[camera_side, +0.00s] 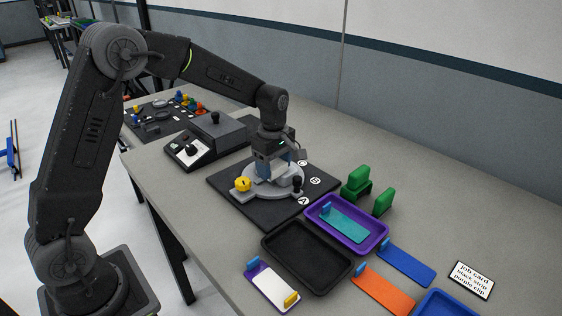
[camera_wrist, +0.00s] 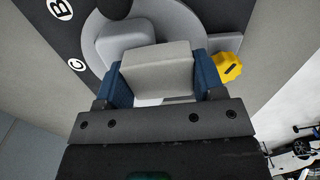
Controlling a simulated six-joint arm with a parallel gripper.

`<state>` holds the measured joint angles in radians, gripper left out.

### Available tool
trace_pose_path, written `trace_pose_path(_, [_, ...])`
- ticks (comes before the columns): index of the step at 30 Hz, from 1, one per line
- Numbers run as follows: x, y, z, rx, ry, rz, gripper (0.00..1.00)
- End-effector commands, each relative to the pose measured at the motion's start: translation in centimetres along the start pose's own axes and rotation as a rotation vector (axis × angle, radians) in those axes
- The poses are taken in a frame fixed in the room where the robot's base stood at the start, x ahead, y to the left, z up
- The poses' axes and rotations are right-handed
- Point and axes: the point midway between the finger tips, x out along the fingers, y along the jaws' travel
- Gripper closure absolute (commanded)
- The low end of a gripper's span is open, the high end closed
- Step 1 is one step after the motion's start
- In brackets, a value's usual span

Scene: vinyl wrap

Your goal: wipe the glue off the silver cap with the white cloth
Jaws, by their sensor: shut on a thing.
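My gripper (camera_side: 283,160) is over the round grey fixture on the black mat. In the wrist view its blue fingers (camera_wrist: 160,78) are shut on a pale off-white block-shaped pad, which looks like the white cloth (camera_wrist: 158,62). Just beyond the pad is a light grey, rounded cap-like piece (camera_wrist: 128,38) on the fixture, perhaps the silver cap. The pad seems close to it or touching it; I cannot tell which. No glue can be made out. In the side view the gripper partly hides the cap and the pad.
The fixture (camera_side: 262,192) carries a yellow knob (camera_side: 243,184) and a black knob (camera_side: 297,182). A control box (camera_side: 212,134) stands behind left. Green blocks (camera_side: 357,181), a purple tray (camera_side: 374,246) and a black tray (camera_side: 283,274) lie to the right and front. Orange (camera_side: 385,291) and blue strips (camera_side: 408,263) lie beyond.

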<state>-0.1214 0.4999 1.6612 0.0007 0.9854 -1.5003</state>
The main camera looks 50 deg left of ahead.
Motion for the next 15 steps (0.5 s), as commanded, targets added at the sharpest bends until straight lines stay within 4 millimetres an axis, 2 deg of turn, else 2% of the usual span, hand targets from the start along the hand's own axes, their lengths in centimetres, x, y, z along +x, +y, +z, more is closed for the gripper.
trace_pose_path(2, [-1.8, 0.2, 0.0, 0.000, 0.000, 0.008, 0.67])
trace_pose_path(15, [-5.7, 0.2, 0.0, -0.001, 0.000, 0.007, 0.67])
